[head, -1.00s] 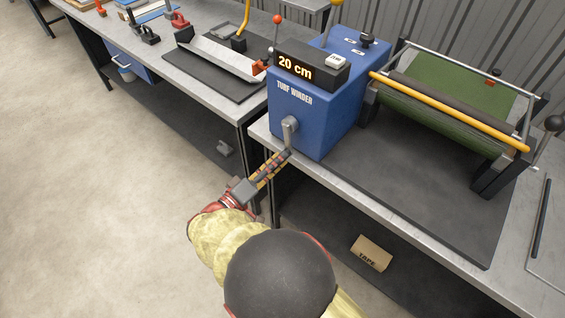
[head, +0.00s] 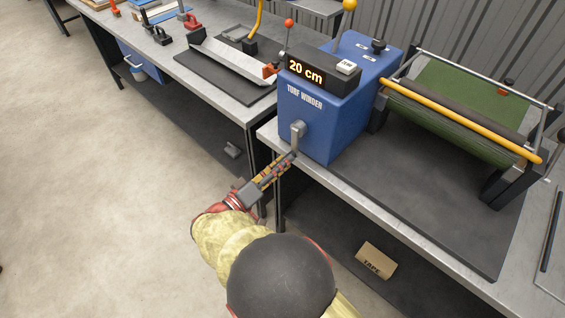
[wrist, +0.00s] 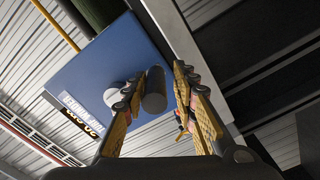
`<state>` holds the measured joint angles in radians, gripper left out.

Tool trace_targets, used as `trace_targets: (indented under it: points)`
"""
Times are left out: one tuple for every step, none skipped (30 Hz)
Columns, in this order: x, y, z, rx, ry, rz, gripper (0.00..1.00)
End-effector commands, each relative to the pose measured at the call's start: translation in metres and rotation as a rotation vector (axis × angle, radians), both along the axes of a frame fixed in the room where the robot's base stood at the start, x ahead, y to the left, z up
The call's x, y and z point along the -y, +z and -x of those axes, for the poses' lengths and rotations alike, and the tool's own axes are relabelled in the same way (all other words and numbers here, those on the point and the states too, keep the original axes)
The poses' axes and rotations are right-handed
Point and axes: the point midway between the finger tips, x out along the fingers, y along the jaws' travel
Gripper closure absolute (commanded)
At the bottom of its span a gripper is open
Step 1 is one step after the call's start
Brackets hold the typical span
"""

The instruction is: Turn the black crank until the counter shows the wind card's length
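The blue turf winder (head: 325,120) stands on the bench, and its counter (head: 305,70) reads 20 cm. The crank's grey arm (head: 298,131) hangs down on the winder's front face. My gripper (head: 292,157) is at the crank's lower end, hiding the handle in the head view. In the wrist view the dark cylindrical crank handle (wrist: 155,90) lies between the fingers of my gripper (wrist: 158,92), nearer the left finger. A gap shows on the right, so the fingers look open around it. The pale crank hub (wrist: 114,95) is partly hidden. I cannot make out a wind card.
A green turf roll (head: 450,105) lies in the frame right of the winder, with a yellow bar (head: 460,120) along its front. A cardboard tape box (head: 376,260) sits on the lower shelf. A second bench (head: 215,85) with tools stands left. The floor at left is clear.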

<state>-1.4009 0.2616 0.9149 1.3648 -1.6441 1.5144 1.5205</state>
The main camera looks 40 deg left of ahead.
Motion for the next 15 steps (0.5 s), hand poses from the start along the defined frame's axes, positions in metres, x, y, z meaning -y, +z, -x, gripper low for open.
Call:
trace_targets:
  points:
    - [0.0009,-0.0024,0.0001,-0.002,0.000,0.003,0.69]
    - [0.0007,-0.0019,0.0000,-0.002,0.000,0.002,0.67]
    - [0.0004,-0.0011,-0.0001,-0.001,-0.001,0.001,0.65]
    - [0.0003,-0.0004,-0.0002,0.000,0.000,0.000,0.63]
    - [0.0001,0.0002,-0.0002,0.001,-0.001,0.000,0.62]
    - [-0.0001,0.0008,-0.0002,0.001,-0.001,-0.001,0.62]
    - [-0.0002,0.0012,-0.0002,0.002,-0.001,-0.002,0.62]
    - [-0.0003,0.0016,-0.0003,0.002,-0.001,-0.002,0.62]
    - [-0.0004,0.0020,-0.0003,0.003,-0.001,-0.003,0.62]
    - [-0.0005,0.0023,-0.0003,0.003,-0.001,-0.003,0.62]
    - [-0.0006,0.0025,-0.0004,0.003,-0.001,-0.004,0.62]
    - [-0.0006,0.0030,-0.0004,0.003,-0.001,-0.004,0.62]
    - [-0.0008,0.0037,-0.0004,0.004,-0.001,-0.005,0.62]
    - [-0.0008,0.0047,-0.0004,0.004,-0.001,-0.005,0.62]
    - [-0.0009,0.0070,-0.0004,0.004,-0.001,-0.006,0.62]
